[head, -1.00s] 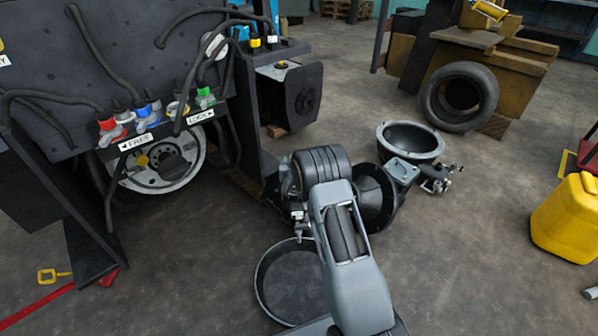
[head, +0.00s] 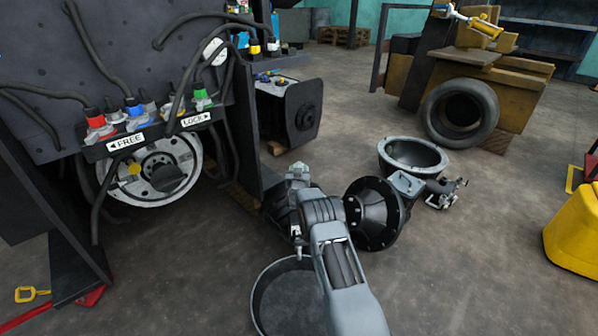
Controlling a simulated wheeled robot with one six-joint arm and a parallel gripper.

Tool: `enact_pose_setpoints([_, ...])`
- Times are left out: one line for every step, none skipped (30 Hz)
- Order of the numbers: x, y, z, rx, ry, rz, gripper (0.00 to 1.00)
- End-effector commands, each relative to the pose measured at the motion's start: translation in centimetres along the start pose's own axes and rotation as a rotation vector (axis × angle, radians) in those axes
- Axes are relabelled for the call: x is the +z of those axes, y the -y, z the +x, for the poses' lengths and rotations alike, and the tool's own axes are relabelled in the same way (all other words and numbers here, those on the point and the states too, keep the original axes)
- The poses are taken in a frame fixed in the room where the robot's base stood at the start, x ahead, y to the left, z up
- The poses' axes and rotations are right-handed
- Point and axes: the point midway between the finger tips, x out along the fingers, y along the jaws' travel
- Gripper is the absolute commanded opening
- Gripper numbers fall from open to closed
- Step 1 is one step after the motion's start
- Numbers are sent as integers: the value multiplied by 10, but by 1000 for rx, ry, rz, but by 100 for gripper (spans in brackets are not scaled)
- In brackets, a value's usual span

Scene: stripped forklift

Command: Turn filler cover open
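I cannot tell for sure which part is the filler cover. A small yellow and blue fitting (head: 270,77) sits on top of the dark box-shaped tank (head: 296,112) in the upper middle; it is too small to tell whether it is open or shut. My grey arm (head: 335,255) reaches up from the bottom right of centre. A grey blocky part (head: 298,172) shows at its far end, below the tank and apart from it in the picture. It may be my gripper, but its fingers are not clear.
A valve panel (head: 150,132) marked FREE and LOCK is on the left. A round open pan (head: 262,290), black bell housing (head: 385,212) and grey ring-shaped housing (head: 412,150) lie around my arm. A tyre (head: 459,112) and yellow container (head: 575,225) are right.

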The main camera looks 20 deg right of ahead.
Motion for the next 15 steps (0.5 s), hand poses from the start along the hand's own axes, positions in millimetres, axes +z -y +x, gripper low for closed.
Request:
enact_pose_setpoints([3,0,6,1,-3,0,43])
enact_pose_setpoints([3,0,8,1,-1,-1,43])
enact_pose_setpoints([3,0,12,2,-2,0,43])
enact_pose_setpoints([2,0,14,3,-2,1,43])
enact_pose_setpoints([3,0,16,3,-1,0,43])
enact_pose_setpoints([2,0,19,3,-1,-1,43])
enact_pose_setpoints([2,0,20,2,0,-1,43])
enact_pose_setpoints([2,0,22,2,-1,-1,43])
enact_pose_setpoints([1,0,24,2,-1,0,43])
enact_pose_setpoints([1,0,25,2,-1,0,43])
enact_pose_setpoints([1,0,26,1,-1,0,43])
enact_pose_setpoints([1,0,27,1,0,0,43])
enact_pose_setpoints([1,0,27,1,1,0,43])
enact_pose_setpoints([1,0,28,1,1,0,43])
enact_pose_setpoints([0,0,28,1,0,-1,43])
